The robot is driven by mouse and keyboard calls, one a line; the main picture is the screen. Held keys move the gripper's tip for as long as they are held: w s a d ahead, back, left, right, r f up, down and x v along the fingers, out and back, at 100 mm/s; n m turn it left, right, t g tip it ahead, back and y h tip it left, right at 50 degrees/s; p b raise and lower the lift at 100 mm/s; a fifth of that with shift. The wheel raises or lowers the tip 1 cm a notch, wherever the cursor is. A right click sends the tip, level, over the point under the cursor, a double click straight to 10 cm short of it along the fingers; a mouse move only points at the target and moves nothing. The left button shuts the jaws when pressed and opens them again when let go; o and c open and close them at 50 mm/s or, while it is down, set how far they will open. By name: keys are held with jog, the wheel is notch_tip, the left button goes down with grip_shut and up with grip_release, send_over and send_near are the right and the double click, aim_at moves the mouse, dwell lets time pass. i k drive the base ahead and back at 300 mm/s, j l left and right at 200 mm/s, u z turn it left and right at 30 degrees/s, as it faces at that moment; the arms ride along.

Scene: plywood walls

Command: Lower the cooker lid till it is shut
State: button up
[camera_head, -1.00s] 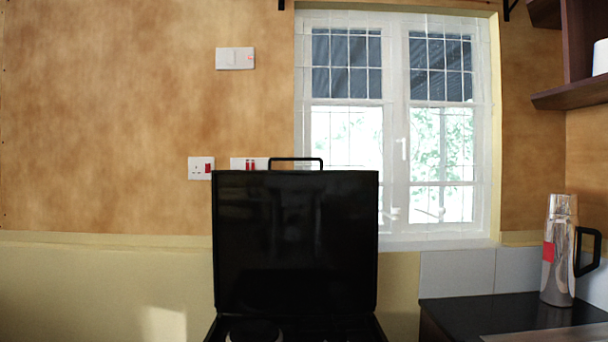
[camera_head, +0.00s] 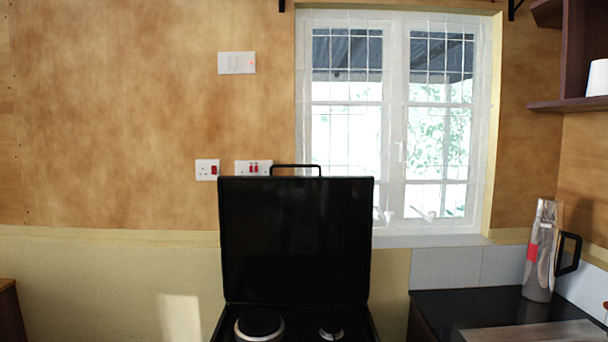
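The black cooker lid (camera_head: 295,240) stands open and about upright at the back of the cooker. A black bar handle (camera_head: 296,167) runs along its top edge. The cooker top (camera_head: 290,322) shows below it at the bottom of the view, with a round hotplate (camera_head: 259,325) at left and a smaller burner (camera_head: 331,330) at right. The cooker's front is cut off by the lower edge. My gripper is not in view.
A dark counter (camera_head: 480,308) stands to the right of the cooker, bearing a silver flask (camera_head: 541,255) with a black handle and a flat board (camera_head: 535,332). A window (camera_head: 395,120) and wall sockets (camera_head: 207,169) are behind. Dark wood furniture (camera_head: 10,310) shows at the lower left.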

aim_at(284, 238)
jog(key=i+j, duration=0.1)
jog(key=i, duration=1.1)
